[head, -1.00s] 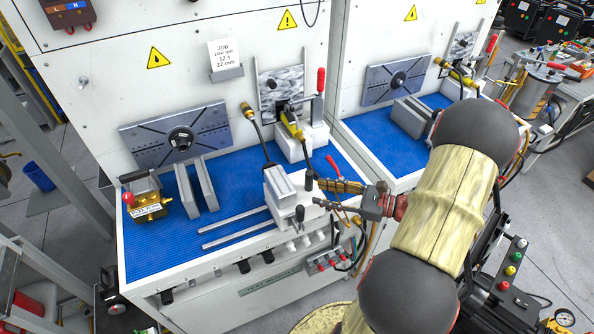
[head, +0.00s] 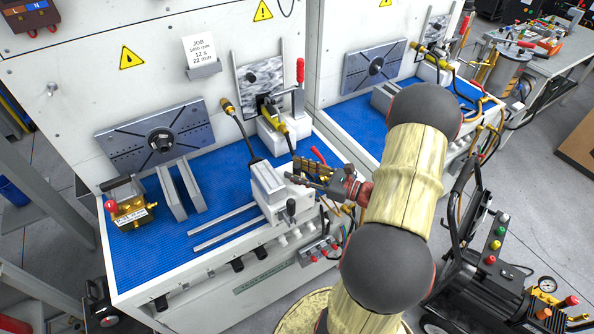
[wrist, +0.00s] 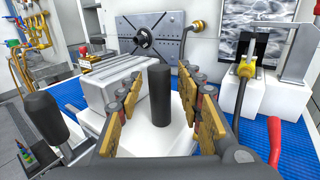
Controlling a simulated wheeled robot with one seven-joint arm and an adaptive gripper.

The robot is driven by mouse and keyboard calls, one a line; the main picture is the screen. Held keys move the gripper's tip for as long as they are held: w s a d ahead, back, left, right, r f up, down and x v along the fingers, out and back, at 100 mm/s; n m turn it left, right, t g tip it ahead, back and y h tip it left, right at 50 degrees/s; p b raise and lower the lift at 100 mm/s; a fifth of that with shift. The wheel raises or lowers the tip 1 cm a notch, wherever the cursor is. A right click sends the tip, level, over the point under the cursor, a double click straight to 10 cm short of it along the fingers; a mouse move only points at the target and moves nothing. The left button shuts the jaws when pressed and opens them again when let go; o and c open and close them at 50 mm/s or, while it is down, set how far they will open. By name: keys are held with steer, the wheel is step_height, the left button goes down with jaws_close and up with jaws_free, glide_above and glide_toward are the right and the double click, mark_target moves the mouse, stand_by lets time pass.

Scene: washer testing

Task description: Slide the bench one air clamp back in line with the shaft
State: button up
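The air clamp (head: 268,186) is a pale grey and white block on two silver rails (head: 226,226) on the near bench. A black upright grip (wrist: 160,98) stands on its white top in the wrist view. My gripper (head: 305,170) is over the clamp's right side in the head view. In the wrist view its yellow-brown fingers (wrist: 160,125) are apart, one on each side of the grip, with gaps visible. A dark round hub (head: 161,141) sits on the slotted grey plate behind; it also shows in the wrist view (wrist: 143,38). I cannot make out a separate shaft.
A black knobbed lever (head: 291,207) stands at the clamp's front; a black knob (wrist: 46,112) is close at left in the wrist view. Two grey upright plates (head: 171,193) and a brass unit (head: 131,212) stand left. A red-handled toggle (head: 300,76) is behind. Blue mat around the rails is clear.

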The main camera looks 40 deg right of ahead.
steer(key=shift+c, duration=1.2)
jaws_close()
